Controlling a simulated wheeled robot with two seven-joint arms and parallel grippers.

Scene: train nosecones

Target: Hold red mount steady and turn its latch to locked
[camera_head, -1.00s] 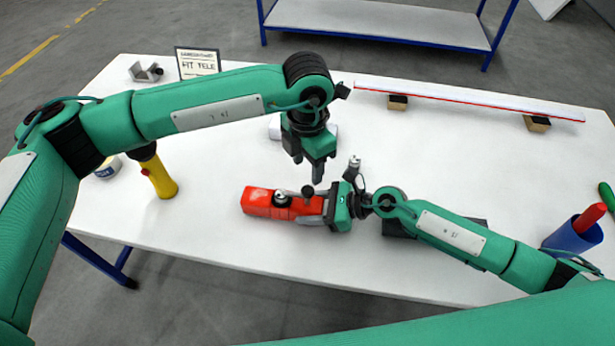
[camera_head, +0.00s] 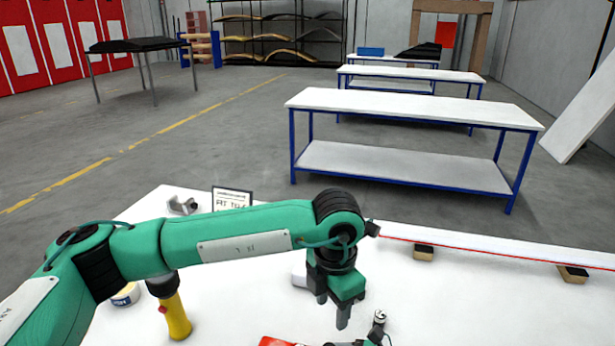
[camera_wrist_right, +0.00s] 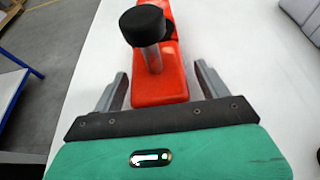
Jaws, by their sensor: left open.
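The red mount (camera_wrist_right: 158,80) lies on the white table in the right wrist view; only a red sliver (camera_head: 278,341) shows at the bottom edge of the head view. A black round knob (camera_wrist_right: 143,26) on a metal stem rises from it and hides part of its far end. I cannot tell the latch's position. My right gripper (camera_wrist_right: 161,74) is open, one finger on each side of the mount with a visible gap at both sides. My left gripper (camera_head: 333,310) is open and empty, pointing down above the table behind the mount.
A yellow handled tool (camera_head: 177,318), a sign (camera_head: 232,199) and a metal bracket (camera_head: 183,205) are on the left of the table. A long white and red strip (camera_head: 490,247) on blocks runs along the back right. A blue-framed bench (camera_head: 410,105) stands beyond.

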